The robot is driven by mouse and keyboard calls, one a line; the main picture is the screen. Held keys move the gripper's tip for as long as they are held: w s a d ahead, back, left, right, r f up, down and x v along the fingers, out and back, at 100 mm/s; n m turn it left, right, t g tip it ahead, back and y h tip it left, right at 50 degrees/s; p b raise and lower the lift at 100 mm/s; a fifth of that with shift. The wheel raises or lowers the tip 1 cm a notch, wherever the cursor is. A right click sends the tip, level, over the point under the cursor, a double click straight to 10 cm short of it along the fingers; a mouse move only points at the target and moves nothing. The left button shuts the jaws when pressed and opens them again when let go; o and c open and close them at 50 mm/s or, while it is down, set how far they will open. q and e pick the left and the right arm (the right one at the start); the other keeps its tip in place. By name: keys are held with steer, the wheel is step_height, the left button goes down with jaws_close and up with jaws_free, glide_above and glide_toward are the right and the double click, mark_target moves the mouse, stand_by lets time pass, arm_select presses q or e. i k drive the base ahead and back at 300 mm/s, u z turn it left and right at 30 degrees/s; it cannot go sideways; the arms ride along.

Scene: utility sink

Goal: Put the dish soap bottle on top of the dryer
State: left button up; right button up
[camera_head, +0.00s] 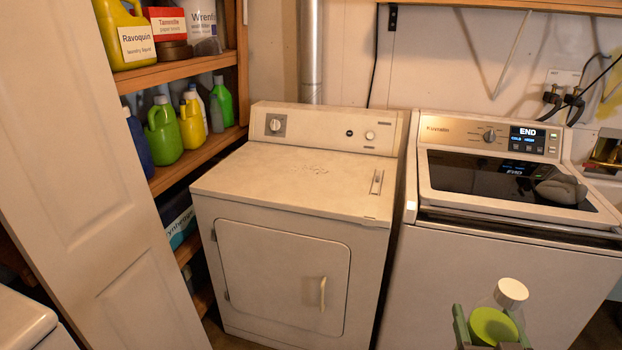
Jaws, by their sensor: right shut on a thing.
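The dish soap bottle (508,296), clear with a white cap and green inside, is at the lower right of the head view. My right gripper (492,336) is shut on it, with green fingers on either side; the lower part of the bottle is cut off by the frame edge. The bottle appears in front of the washer, to the right of the dryer. The dryer (290,180) is the white machine in the middle, with a closed front door and a bare, flat top. My left gripper is not in view.
The washer (450,240) stands right of the dryer, with a grey cloth-like item (562,190) on its lid. A wooden shelf (195,157) with several bottles stands left of the dryer. A white door panel (90,180) is at the left. The dryer's top is free.

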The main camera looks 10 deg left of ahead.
mark_target(332, 188)
steer(key=u, duration=0.85)
steer(key=i, duration=1)
steer(key=z, duration=0.45)
steer(key=i, duration=0.75)
steer(key=z, duration=0.1)
